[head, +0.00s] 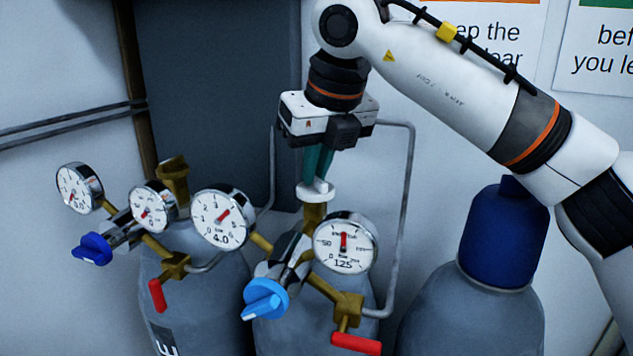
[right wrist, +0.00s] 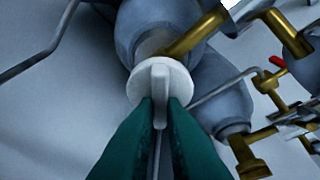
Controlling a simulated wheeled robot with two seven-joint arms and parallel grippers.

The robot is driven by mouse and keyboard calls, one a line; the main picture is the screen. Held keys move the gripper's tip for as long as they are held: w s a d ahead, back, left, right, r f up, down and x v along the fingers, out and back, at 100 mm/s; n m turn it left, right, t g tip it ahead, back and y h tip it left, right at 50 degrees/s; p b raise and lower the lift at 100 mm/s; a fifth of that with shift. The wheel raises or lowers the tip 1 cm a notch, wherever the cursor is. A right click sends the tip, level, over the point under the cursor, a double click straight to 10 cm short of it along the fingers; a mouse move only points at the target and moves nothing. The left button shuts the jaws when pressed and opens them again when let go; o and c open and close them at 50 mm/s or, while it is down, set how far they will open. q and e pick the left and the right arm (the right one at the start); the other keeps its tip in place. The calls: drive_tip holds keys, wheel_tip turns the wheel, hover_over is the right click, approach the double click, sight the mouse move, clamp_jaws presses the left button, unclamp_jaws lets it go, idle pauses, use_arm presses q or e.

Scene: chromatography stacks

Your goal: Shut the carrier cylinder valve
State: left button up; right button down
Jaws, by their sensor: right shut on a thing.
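The carrier cylinder valve's white knob (head: 315,191) sits on top of a brass valve stem (head: 314,216) on the middle grey cylinder (head: 325,325). My right gripper (head: 317,178) comes down on it from above, pointing down. In the right wrist view the teal fingertips (right wrist: 160,108) are shut on the raised bar of the white knob (right wrist: 161,82). How far the valve is turned cannot be told. My left gripper is not in view.
Gauges (head: 345,242), a light blue regulator knob (head: 265,300) and a red lever (head: 356,343) crowd the front. Another grey cylinder (head: 195,270) stands left. A blue-capped cylinder (head: 503,235) stands right. Grey tubing (head: 408,190) runs close beside my gripper.

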drive_tip(key=m+h+b, duration=0.1)
drive_tip(key=m, duration=0.1)
drive_tip(key=m+b, duration=0.1)
drive_tip(key=m, duration=0.1)
drive_tip(key=shift+m+t+h, duration=0.3)
drive_tip(key=shift+m+h, duration=0.1)
drive_tip(key=shift+r+m+h+b, duration=0.15)
drive_tip(key=shift+m+h+b, duration=0.65)
drive_tip(key=shift+m, duration=1.5)
drive_tip(key=c, duration=1.5)
unclamp_jaws()
drive_tip(key=shift+a, duration=0.1)
drive_tip(key=p+v, duration=0.1)
drive_tip(key=v, duration=1.1)
drive_tip(key=shift+w+a, duration=0.15)
